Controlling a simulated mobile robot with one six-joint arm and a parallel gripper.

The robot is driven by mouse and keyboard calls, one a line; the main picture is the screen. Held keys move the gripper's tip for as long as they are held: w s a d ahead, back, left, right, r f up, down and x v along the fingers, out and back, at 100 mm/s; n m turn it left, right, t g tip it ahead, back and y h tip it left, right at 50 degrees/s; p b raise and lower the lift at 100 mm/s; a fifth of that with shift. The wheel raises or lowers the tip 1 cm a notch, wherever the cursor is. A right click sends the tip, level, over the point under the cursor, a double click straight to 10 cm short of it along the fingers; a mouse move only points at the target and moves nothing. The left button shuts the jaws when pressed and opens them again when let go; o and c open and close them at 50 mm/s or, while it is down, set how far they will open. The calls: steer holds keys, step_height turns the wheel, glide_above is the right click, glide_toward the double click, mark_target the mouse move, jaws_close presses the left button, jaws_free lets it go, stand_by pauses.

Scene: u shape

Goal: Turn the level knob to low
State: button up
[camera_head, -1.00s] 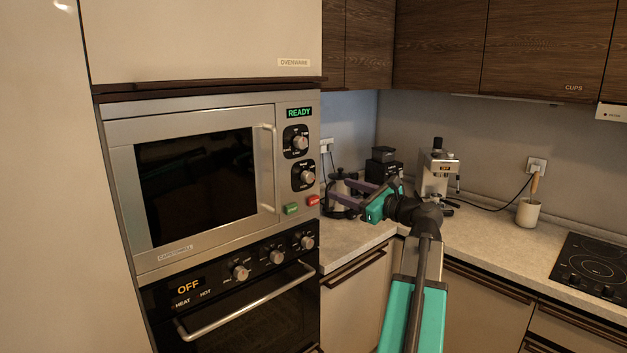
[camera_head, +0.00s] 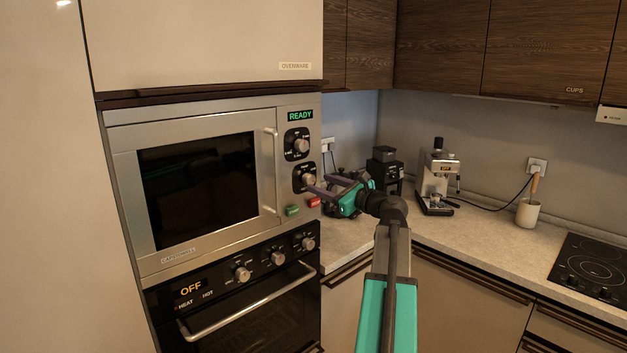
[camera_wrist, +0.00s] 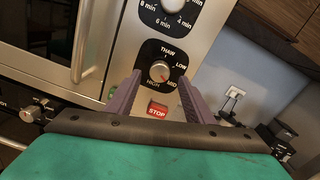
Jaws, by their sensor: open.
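The level knob (camera_wrist: 158,72) is the lower knob on the microwave panel, with THAW, LOW, MED and HIGH around it in the wrist view. It also shows in the head view (camera_head: 307,180). Its red mark seems to point to the lower right, toward MED. My gripper (camera_wrist: 160,85) is open, its two purple fingers spread on either side of the knob's line, pointing at the panel. In the head view my gripper (camera_head: 318,184) is just right of the knob. I cannot tell whether the fingertips touch anything.
The timer knob (camera_head: 299,145) sits above, and the red STOP button (camera_wrist: 158,109) below, with a green button (camera_head: 292,210) to its left. The microwave door handle (camera_head: 271,170) stands out left of the panel. Oven knobs (camera_head: 277,258) are lower. A coffee machine (camera_head: 437,180) stands farther right.

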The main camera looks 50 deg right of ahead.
mark_target(311, 181)
steer(key=shift+w+d+p, duration=0.1)
steer(key=shift+w+p, duration=0.35)
steer(key=shift+w, duration=1.75)
steer(key=shift+c, duration=0.2)
steer(key=c, duration=1)
steer(key=shift+f, duration=0.15)
